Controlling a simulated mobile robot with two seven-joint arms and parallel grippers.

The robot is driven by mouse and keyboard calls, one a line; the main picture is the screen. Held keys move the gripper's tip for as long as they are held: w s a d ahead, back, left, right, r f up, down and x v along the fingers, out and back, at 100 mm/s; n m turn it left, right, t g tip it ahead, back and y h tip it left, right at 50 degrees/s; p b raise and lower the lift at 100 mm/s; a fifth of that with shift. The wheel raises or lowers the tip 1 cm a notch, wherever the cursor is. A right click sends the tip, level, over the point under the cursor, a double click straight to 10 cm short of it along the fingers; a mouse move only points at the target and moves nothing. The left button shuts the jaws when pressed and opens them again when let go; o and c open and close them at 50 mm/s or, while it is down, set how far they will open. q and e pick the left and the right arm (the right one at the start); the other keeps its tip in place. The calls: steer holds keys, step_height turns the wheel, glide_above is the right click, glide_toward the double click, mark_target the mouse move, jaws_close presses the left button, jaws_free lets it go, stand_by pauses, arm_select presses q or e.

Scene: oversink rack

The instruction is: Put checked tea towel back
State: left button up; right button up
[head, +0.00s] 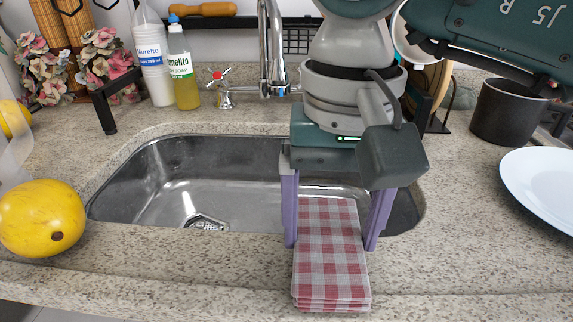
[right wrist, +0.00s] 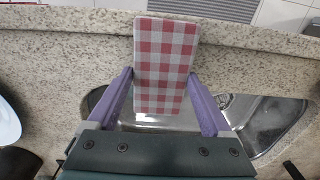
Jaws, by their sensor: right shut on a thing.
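The checked tea towel (head: 331,262) is red and white and folded into a long flat stack. My right gripper (head: 332,245) is shut on it, with one purple finger at each long side. The towel lies over the front rim of the sink and the counter's front strip; whether it touches the counter I cannot tell. In the right wrist view the towel (right wrist: 165,60) sits between the fingers of my right gripper (right wrist: 162,80) and points away from the palm. My left gripper is not in view.
The steel sink (head: 165,185) lies behind the towel, with a tap (head: 271,50) at its back. A yellow fruit (head: 42,218) is at the left. Two bottles (head: 184,70) stand back left. A white plate (head: 545,185) and dark pot (head: 507,110) are at the right.

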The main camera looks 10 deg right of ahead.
mark_target(331, 237)
steer(key=shift+f, duration=0.15)
steer(key=o, duration=1)
step_height(331, 237, up, 12)
steer(key=shift+r, duration=0.15)
